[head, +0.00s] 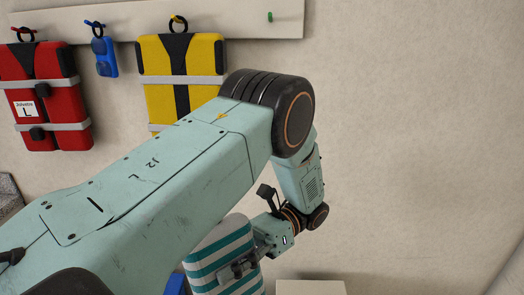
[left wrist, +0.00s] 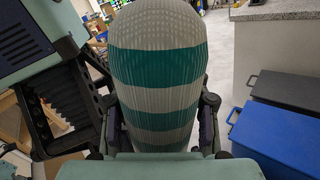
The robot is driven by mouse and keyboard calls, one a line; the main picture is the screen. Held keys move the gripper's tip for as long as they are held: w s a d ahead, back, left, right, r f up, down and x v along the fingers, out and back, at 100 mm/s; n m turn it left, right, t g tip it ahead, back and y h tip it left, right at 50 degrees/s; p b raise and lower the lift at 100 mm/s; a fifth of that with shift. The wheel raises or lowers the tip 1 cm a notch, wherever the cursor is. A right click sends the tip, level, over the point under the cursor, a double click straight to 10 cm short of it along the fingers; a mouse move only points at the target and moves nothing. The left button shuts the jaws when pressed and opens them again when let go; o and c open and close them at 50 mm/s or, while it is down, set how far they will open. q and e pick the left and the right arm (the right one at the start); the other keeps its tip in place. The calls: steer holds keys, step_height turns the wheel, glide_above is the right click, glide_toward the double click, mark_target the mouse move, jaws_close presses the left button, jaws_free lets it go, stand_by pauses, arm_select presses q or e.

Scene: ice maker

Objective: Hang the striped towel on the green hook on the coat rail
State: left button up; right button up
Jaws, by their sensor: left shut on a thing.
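The striped towel (head: 212,243), teal and white, hangs low in the head view, partly hidden behind my left arm. My left gripper (head: 243,268) is shut on the towel. In the left wrist view the towel (left wrist: 157,65) fills the middle as a rounded upright shape, with a finger of my left gripper (left wrist: 162,128) on each side. The green hook (head: 269,16) is a small empty peg near the right end of the white coat rail (head: 225,22), well above the towel. My right gripper is not in view.
A red life vest (head: 35,75), a blue item (head: 105,55) and a yellow life vest (head: 153,55) hang left of the green hook. The wall right of the rail is bare. A blue bin (left wrist: 275,135) and a dark bin (left wrist: 290,92) show in the left wrist view.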

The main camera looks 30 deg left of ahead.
arm_select(q)
steer(key=w+a+r+m+t+y+p, duration=0.1)
steer(key=w+r+m+t+y+p, duration=0.4)
steer(key=r, duration=0.5)
steer(key=w+a+r+m+t+y+p, duration=0.1)
steer(key=w+r+m+t+y+p, duration=0.4)
steer(key=r, duration=0.6)
steer(key=w+a+r+m+t+y+p, duration=0.2)
steer(key=w+r+m, duration=0.1)
steer(key=w+r, duration=0.55)
steer(key=w+a, duration=0.5)
steer(key=w, duration=0.2)
steer(key=shift+f, duration=0.35)
stand_by(0.3)
